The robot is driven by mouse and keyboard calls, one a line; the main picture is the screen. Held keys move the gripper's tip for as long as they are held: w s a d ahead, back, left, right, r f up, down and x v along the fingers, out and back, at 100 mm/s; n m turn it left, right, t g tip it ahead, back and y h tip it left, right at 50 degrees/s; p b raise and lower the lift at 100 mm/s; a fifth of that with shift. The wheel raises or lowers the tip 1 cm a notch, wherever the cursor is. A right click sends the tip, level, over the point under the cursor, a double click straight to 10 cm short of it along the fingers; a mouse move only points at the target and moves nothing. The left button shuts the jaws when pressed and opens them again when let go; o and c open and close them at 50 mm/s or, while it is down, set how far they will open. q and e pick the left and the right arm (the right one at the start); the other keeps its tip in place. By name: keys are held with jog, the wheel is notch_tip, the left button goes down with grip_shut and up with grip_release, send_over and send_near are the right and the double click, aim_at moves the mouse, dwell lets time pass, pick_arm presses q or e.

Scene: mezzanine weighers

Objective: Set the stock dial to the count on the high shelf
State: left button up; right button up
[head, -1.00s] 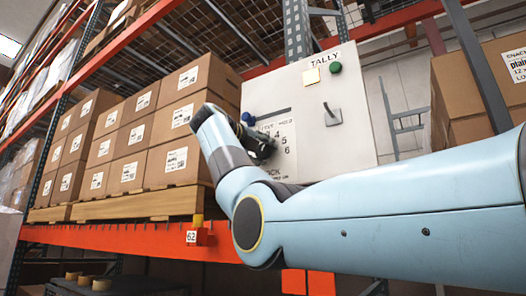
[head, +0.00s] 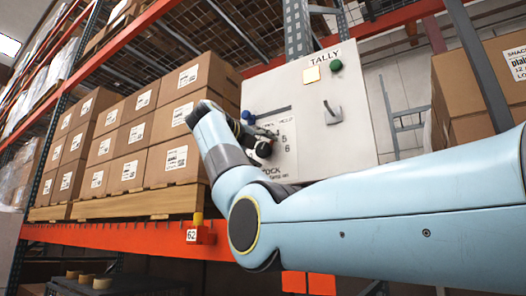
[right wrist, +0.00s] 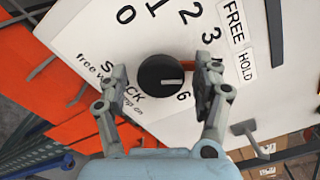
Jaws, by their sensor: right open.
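The white TALLY panel (head: 350,140) stands at the middle of the head view. Its black stock dial (right wrist: 160,76) shows in the right wrist view, with a white pointer line towards the right of the picture, just above the 6. The numerals 0, 1, 2 and 3 show; a finger hides those between 3 and 6. My right gripper (right wrist: 165,70) is open, with one finger on each side of the dial and gaps beside it. In the head view it is at the panel's lower left. My left gripper is out of view.
Several cartons (head: 178,120) stand stacked on a pallet above an orange beam (head: 120,238), left of the panel. More goods sit on upper racking.

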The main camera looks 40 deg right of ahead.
jog(key=v, duration=1.1)
jog(key=shift+a, duration=0.1)
